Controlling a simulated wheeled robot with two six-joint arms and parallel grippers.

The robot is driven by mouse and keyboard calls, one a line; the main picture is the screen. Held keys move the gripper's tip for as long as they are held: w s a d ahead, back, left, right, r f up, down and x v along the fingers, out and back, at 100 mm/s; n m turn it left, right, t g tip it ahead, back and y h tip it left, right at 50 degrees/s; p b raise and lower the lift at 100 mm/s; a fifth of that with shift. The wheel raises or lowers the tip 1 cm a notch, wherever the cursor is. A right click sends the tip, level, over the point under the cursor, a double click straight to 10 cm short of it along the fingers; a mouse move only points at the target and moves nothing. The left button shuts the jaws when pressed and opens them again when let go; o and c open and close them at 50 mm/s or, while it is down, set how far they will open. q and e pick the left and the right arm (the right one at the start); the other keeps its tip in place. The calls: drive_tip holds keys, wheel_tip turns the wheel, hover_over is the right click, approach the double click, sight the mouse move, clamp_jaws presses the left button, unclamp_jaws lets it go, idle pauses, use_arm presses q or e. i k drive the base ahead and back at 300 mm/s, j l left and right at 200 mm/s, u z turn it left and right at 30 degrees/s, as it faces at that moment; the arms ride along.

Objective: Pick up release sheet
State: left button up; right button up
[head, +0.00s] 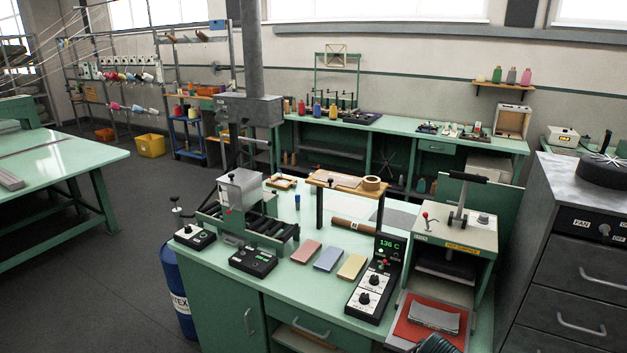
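I cannot tell for certain which item is the release sheet. A pale flat sheet (338,180) lies on a small raised wooden shelf (322,187), beside a roll of brown tape (371,184). A flat grey sheet (397,217) lies on the bench behind the press. A folded-looking grey piece (433,318) lies on the red pad (406,329) in front of the press. A dark ribbed shape (437,344) is cut off by the bottom edge; I cannot tell what it is. Neither gripper is clearly visible.
The heat press (455,235) stands at the bench's right, beside a controller (376,285) reading 136 C. Pink (305,251), blue (328,258) and yellow (352,266) pads lie in front of the shelf. A brown roll (354,226) lies near it. A grey drawer cabinet (575,265) stands right.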

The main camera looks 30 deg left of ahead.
sight(336, 177)
drive_tip(key=u, duration=0.95)
